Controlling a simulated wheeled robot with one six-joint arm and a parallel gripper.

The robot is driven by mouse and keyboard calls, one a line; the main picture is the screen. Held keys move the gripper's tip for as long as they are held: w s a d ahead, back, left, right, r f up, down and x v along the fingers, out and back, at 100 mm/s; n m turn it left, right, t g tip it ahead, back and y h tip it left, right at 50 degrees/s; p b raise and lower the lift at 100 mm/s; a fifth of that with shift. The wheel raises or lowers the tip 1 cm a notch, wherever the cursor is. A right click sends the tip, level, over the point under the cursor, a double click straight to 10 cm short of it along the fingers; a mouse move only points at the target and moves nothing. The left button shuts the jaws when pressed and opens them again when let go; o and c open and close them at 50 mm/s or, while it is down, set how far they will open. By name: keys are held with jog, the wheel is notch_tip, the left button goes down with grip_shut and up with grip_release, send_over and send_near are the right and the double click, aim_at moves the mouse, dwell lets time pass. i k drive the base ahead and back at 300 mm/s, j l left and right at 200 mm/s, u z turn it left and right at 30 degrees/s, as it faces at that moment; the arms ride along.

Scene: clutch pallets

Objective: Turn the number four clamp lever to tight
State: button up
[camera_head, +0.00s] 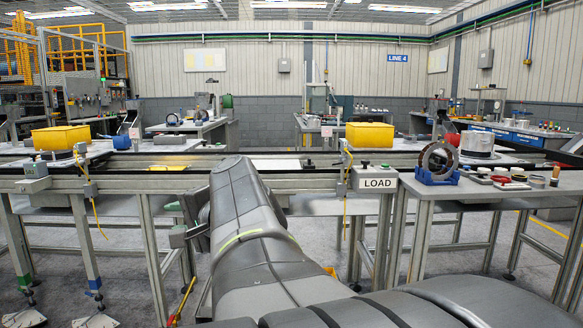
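My grey arm fills the lower middle of the view and reaches up to the conveyor rail. I cannot pick out a clamp lever or a number four mark anywhere. The conveyor (310,182) runs across the view at mid height. Part of it, behind my arm, is hidden.
A yellow bin (61,138) stands at the left and another yellow bin (370,135) right of centre. The right-hand table (455,188) carries a ring on a blue stand (437,165) and several small parts.

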aim_at(344, 162)
jog(key=i+l+z, duration=0.2)
jog(key=i+z, duration=0.15)
jog(key=z, duration=0.15)
jog(key=i+z, duration=0.5)
jog(key=i, duration=0.75)
jog(key=j+z, duration=0.05)
